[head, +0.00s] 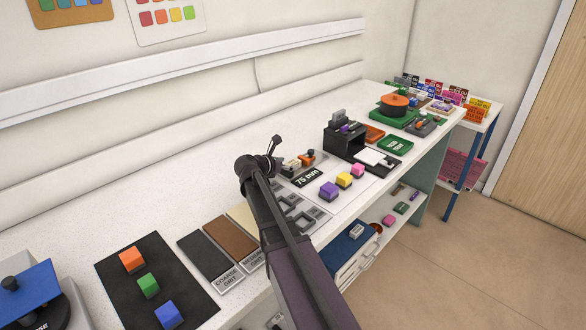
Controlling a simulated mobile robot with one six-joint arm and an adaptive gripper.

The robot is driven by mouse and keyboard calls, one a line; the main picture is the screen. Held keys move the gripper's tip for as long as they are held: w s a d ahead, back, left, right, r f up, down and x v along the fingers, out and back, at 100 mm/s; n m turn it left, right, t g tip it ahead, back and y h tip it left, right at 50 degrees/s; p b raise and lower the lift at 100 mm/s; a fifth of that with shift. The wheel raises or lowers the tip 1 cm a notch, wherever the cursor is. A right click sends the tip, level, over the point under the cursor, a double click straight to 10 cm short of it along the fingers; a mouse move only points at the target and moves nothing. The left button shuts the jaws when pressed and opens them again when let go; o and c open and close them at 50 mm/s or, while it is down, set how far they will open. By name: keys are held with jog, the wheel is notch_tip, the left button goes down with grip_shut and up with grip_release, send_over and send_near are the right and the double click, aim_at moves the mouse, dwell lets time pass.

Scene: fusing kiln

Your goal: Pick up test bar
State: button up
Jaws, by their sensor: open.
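My gripper (273,148) is above the middle of the long white bench, seen small and from behind my own arm. It looks empty. Beyond it, near a black "75 mm" label (308,176), small pieces in cream and orange (305,158) sit close together. I cannot tell for certain which thing is the test bar. My arm hides part of the bench and some of the grey frames (300,215) beside it.
Grit strips (208,258) and a black mat (115,268) with three coloured blocks lie at left front. Bare bench (150,205) runs along the wall.

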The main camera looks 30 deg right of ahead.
aim_at(291, 163)
jog(key=shift+b+x, duration=0.4)
jog(key=shift+x, duration=1.15)
grip_shut()
